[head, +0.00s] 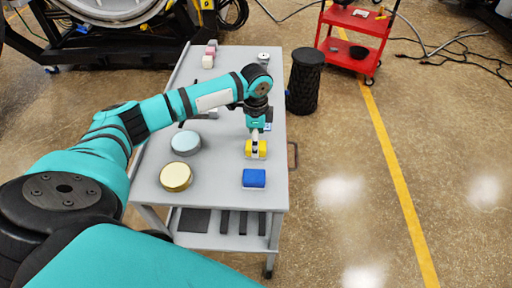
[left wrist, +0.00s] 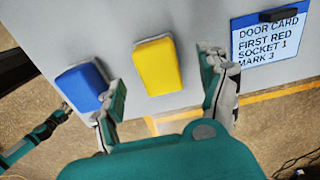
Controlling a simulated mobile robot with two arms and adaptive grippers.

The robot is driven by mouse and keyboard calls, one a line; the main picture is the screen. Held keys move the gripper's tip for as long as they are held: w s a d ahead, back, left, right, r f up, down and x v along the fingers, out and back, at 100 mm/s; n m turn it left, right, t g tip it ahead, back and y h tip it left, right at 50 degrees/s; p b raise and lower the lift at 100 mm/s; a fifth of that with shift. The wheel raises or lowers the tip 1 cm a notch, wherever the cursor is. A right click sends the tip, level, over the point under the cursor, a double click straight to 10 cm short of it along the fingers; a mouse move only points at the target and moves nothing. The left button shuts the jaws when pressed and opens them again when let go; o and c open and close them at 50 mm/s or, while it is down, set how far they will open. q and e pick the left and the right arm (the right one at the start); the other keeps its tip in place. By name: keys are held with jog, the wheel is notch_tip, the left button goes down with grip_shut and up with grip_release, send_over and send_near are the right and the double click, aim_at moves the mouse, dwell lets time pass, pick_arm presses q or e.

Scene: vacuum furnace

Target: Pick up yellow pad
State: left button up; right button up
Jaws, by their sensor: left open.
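The yellow pad (head: 256,149) lies on the right side of the grey table, beyond the blue pad (head: 254,178). In the left wrist view the yellow pad (left wrist: 158,66) sits ahead of my left gripper, in the gap between its two fingers. My left gripper (head: 255,141) points down at the pad in the head view; it is open (left wrist: 161,92). Whether a finger touches the pad cannot be told. The blue pad (left wrist: 82,86) is close to the left finger. A small teal and grey part of mine, possibly the right gripper (left wrist: 62,108), shows at the left wrist view's left edge.
A pale blue disc (head: 185,142) and a gold disc (head: 176,177) stand on the table (head: 215,190) left of the pads. A door card (left wrist: 266,42) lies beyond the yellow pad. A black stool (head: 305,82) and a red cart (head: 352,42) stand to the right.

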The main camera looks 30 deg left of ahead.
pick_arm(q)
notch_tip(320, 180, down, 3)
jog(key=shift+r, duration=0.2)
jog(key=shift+f, duration=0.5)
jog(key=shift+r, duration=0.1)
jog(key=c, duration=1.4)
jog(key=shift+r, duration=0.4)
notch_tip(320, 180, up, 2)
jog(key=shift+r, duration=0.1)
jog(key=s+a+b, duration=0.1)
jog(key=s+a, duration=0.2)
jog(key=s, duration=0.1)
jog(key=s+a+r+b, duration=0.1)
jog(key=s+a, duration=0.1)
jog(key=s, duration=0.3)
jog(key=s+a+r+b, duration=0.1)
jog(key=s+a, duration=0.2)
jog(key=s, duration=0.1)
jog(key=shift+s+a, duration=0.2)
jog(key=shift+a, duration=0.15)
jog(key=shift+c, duration=0.9)
pick_arm(e)
jog(key=f, duration=0.1)
jog(key=s+f, duration=0.1)
jog(key=f, duration=0.1)
jog(key=shift+s+f, duration=0.1)
jog(key=shift+s, duration=0.2)
